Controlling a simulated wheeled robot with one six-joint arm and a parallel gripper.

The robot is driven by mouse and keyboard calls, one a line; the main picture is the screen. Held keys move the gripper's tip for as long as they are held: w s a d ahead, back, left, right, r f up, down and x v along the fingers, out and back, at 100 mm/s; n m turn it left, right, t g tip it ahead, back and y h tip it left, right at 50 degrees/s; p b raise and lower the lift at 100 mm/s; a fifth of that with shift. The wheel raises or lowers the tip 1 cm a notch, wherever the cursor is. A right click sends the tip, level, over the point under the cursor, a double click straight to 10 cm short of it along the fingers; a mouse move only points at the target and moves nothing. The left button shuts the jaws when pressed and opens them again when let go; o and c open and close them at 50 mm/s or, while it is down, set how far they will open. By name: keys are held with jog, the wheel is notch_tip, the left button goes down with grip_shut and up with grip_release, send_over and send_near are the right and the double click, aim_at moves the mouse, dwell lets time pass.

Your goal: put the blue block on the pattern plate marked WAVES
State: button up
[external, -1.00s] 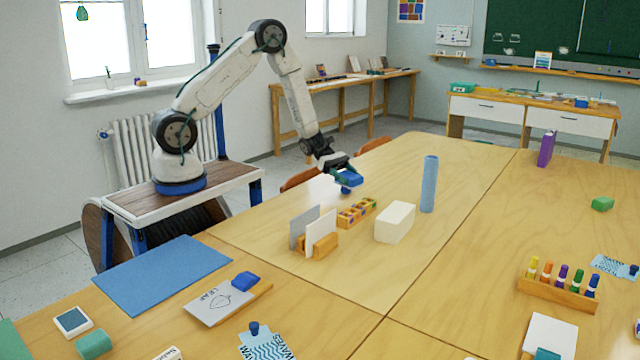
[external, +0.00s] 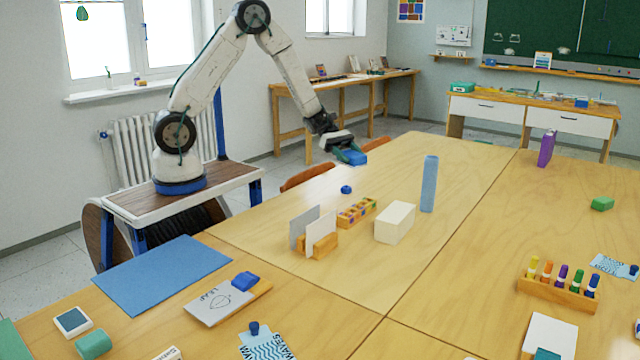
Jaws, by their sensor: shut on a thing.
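My gripper (external: 345,153) is shut on a blue block (external: 356,158) and holds it above the far left part of the table. The WAVES plate (external: 268,347) lies at the bottom edge of the picture, light blue with dark wavy lines and a dark blue knob (external: 254,328). It is partly cut off by the frame. My gripper is far behind it.
Another blue block (external: 244,281) sits on the LEAF plate (external: 207,305). A small blue knob (external: 346,189), a card holder (external: 318,245), a white block (external: 395,222) and a blue cylinder (external: 429,184) stand mid-table. Another wavy card (external: 612,266) lies right.

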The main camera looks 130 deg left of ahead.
jog(key=w+d+m+g+h, duration=0.2)
jog(key=w+d, duration=0.3)
jog(key=d, duration=0.5)
jog(key=w+d+m+g+h, duration=0.1)
jog(key=w+d+m+h, duration=0.25)
jog(key=d, duration=0.55)
jog(key=w+d+m+g+h, duration=0.2)
jog(key=w+d, duration=0.3)
jog(key=d, duration=0.5)
jog(key=s+d+m+g+h, duration=0.15)
jog(key=d+m+g, duration=0.25)
jog(key=d, duration=1.3)
jog(key=s+d+m+g+h, duration=0.1)
jog(key=s+d+m+g, duration=0.25)
jog(key=d, duration=1.25)
send_over(264, 348)
notch_tip(264, 348, down, 6)
jog(key=f, duration=0.1)
jog(key=shift+d+g, duration=0.1)
jog(key=shift+g, duration=0.15)
jog(key=shift+f, duration=1.5)
jog(key=shift+f, duration=0.2)
